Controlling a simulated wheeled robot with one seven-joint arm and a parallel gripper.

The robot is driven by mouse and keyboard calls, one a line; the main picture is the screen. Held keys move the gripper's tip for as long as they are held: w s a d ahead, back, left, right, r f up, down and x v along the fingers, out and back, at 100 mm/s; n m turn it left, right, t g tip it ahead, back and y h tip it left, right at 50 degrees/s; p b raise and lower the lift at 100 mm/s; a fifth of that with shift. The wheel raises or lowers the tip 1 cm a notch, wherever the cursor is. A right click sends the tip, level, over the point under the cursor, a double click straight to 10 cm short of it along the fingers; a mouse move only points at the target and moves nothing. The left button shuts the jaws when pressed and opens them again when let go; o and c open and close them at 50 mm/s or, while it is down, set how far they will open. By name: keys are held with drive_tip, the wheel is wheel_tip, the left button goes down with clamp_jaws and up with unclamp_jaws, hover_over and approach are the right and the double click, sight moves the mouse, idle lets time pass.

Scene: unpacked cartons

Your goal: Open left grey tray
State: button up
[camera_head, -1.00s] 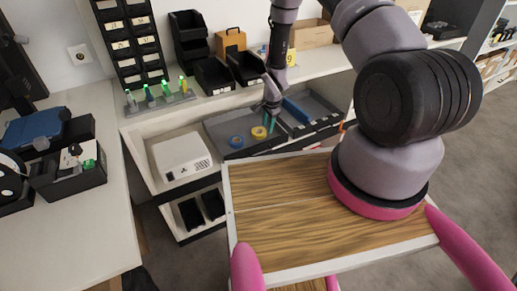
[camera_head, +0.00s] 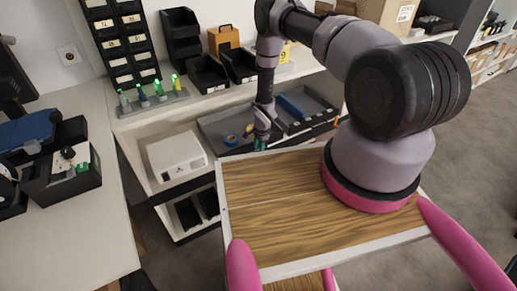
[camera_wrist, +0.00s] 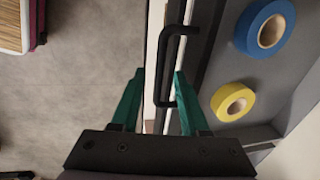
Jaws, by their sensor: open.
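The left grey tray (camera_head: 212,128) sits in the shelf unit below the worktop, with its inside visible from above. In the wrist view the tray (camera_wrist: 228,62) holds a blue tape roll (camera_wrist: 265,28) and a yellow tape roll (camera_wrist: 233,102). A black U-shaped handle (camera_wrist: 163,62) stands out from its front edge. My gripper (camera_wrist: 159,74) is open, one teal finger on either side of the handle bar, with a gap at each side. In the head view my gripper (camera_head: 261,142) is at the tray's front edge and hides part of it.
Another grey tray (camera_head: 318,104) with a blue object lies to the right. A white box (camera_head: 177,158) stands on the shelf to the left. Black bins (camera_head: 207,74) and a row of green-lit items (camera_head: 150,97) stand on the worktop above. Floor (camera_wrist: 70,100) lies free before the tray.

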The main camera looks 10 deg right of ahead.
drive_tip(key=shift+f, duration=0.1)
clamp_jaws()
idle(1.4)
